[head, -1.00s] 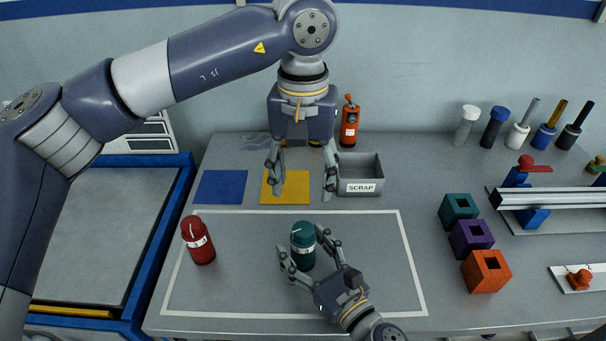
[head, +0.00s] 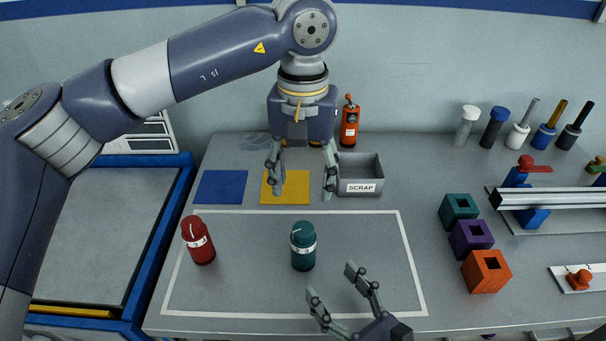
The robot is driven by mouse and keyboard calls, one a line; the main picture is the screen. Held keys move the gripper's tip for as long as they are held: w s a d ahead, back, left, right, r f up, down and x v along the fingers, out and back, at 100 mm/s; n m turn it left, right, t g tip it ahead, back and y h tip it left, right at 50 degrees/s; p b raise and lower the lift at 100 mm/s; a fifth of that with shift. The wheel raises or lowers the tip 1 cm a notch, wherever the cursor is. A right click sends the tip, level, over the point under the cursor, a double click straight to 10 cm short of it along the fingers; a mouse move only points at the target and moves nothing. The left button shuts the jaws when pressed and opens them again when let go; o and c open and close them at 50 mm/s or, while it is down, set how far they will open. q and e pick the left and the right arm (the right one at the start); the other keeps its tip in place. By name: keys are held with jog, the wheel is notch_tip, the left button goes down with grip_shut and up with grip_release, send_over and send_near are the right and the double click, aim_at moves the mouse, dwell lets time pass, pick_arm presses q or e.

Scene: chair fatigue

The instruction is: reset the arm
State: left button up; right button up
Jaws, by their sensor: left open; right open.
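My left gripper (head: 302,188) is open and empty, fingers pointing down, above the yellow square at the back of the table. My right gripper (head: 333,280) is open and empty near the table's front edge. It is apart from the teal bottle (head: 303,247), to its lower right. The teal bottle stands upright inside the white outline. A red bottle (head: 198,241) stands near the outline's left side, slightly tilted in the picture.
A blue square (head: 221,187) and a yellow square (head: 292,183) lie on the table. Teal, purple and orange blocks (head: 486,272) stand right.

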jog(key=shift+s+d+f, duration=0.15)
jog(key=shift+s+d, duration=0.25)
jog(key=shift+s, duration=0.1)
